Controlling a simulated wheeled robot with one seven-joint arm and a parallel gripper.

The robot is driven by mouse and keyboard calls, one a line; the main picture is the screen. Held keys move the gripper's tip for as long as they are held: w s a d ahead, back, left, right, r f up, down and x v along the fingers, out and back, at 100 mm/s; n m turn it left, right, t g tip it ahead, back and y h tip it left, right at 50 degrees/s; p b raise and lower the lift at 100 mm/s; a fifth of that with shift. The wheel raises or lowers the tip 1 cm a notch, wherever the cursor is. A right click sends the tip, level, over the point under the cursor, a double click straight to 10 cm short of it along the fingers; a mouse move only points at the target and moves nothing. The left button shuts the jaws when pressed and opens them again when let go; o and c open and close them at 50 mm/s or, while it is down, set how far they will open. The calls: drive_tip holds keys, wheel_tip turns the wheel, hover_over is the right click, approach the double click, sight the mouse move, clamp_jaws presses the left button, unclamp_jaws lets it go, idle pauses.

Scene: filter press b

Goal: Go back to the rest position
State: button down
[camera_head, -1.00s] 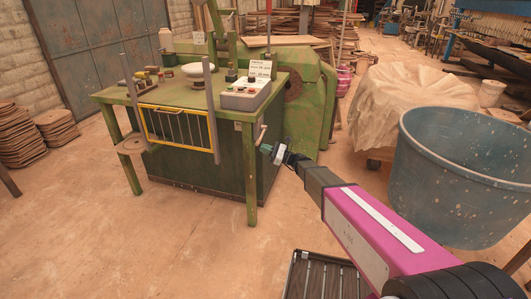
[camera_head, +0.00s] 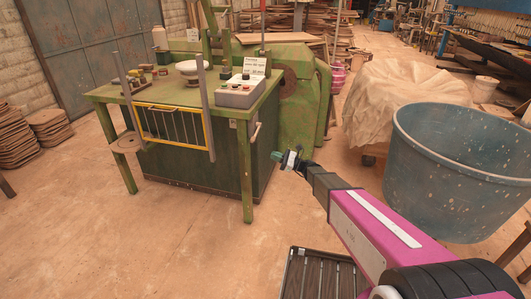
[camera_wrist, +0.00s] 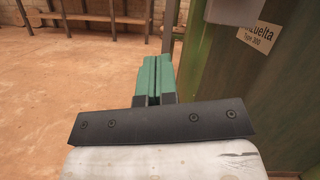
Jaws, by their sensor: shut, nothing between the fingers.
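My gripper (camera_head: 276,156) is at the end of my magenta arm, in the lower right of the head view. It is in the air to the right of the green machine table (camera_head: 247,170), apart from its front right leg. In the wrist view the green fingers of my gripper (camera_wrist: 153,80) lie against each other with nothing between them. The table's green side and a paper label reading "Type 300" (camera_wrist: 258,32) stand to the right of the fingers in that view.
A large blue tub (camera_head: 450,180) stands close on the right of my arm. A cloth-covered heap (camera_head: 400,105) is behind it. The floor at front left is clear.

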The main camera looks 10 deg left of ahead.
drive_tip(key=s+d+f+n+h, duration=0.35)
drive_tip(key=s+d+h, duration=0.3)
drive_tip(key=d, duration=0.35)
drive_tip(key=s+d+f+n+h, duration=0.2)
drive_tip(key=s+d+n+h, duration=0.3)
drive_tip(key=s+d, duration=0.3)
drive_tip(key=s+d+n+h, duration=0.2)
drive_tip(key=d+h, duration=0.1)
drive_tip(key=d, duration=0.4)
drive_tip(key=s+d+r+n+t+h, duration=0.1)
drive_tip(key=s+d+h, duration=0.1)
drive_tip(key=d, duration=0.5)
drive_tip(key=s+d+r+n+h, duration=0.1)
drive_tip(key=s+d+n+h, duration=0.1)
drive_tip(key=d+h, duration=0.3)
drive_tip(key=shift+s+d+r+n, duration=0.15)
drive_tip(key=shift+d+r+n, duration=0.15)
drive_tip(key=shift+d, duration=0.75)
